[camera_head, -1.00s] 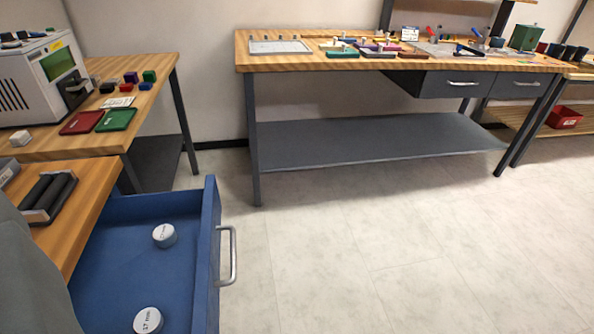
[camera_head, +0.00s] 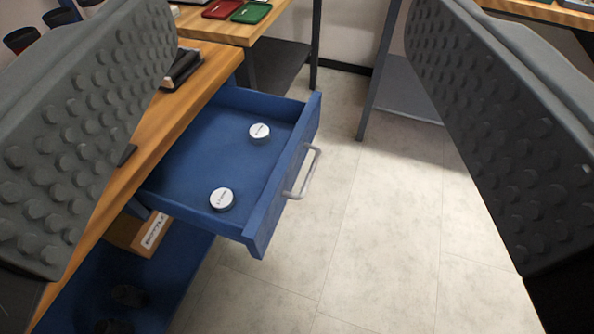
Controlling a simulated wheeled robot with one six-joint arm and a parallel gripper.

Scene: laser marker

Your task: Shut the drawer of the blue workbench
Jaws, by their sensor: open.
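The blue drawer (camera_head: 262,222) of the workbench is pulled out, its front panel facing right. A grey bar handle (camera_head: 305,172) is on that front. Two round white-topped pieces lie inside, one nearer the back (camera_head: 259,133) and one nearer the front of the picture (camera_head: 221,199). The workbench has a wooden top (camera_head: 148,140) and a blue lower shelf (camera_head: 165,270). My gripper (camera_head: 285,130) is open, with one studded grey finger at each side of the view and nothing between them. The drawer and handle show in the gap, apart from the fingers.
A cardboard box (camera_head: 140,235) and dark items stand on the shelf below the drawer. A second wooden table with a red tray (camera_head: 221,9) and a green tray (camera_head: 251,12) is behind. The pale floor (camera_head: 380,230) right of the drawer is clear.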

